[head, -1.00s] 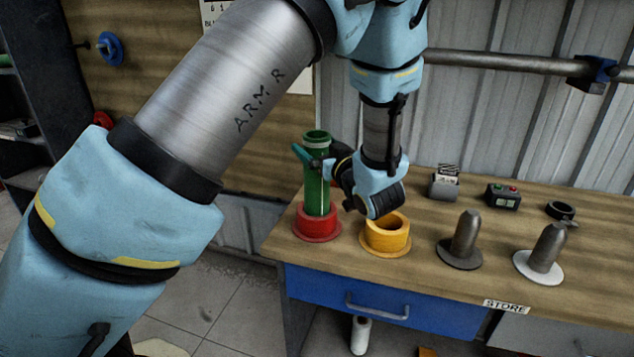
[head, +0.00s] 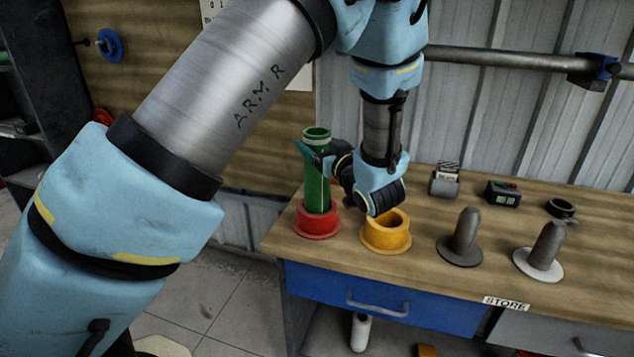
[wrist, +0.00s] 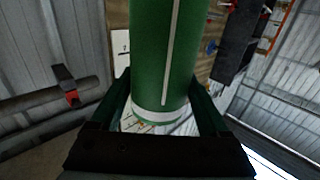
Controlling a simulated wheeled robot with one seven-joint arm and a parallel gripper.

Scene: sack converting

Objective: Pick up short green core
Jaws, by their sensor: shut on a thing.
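The green core (head: 318,185) stands upright in the red flanged holder (head: 317,222) at the left end of the bench. Its lower end is hidden inside the holder. My gripper (head: 312,155) is at the upper part of the core, reaching in from the right, and is shut on it. In the wrist view the green core (wrist: 165,60) runs up between my two fingers (wrist: 163,108), with a pale lengthwise stripe and a white band near one end.
A yellow flanged holder (head: 386,234) stands empty just right of the red one. Farther right are a dark-based peg (head: 465,236) and a white-based peg (head: 547,250). A card holder (head: 446,182), a button box (head: 503,193) and a black ring (head: 560,208) sit behind.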

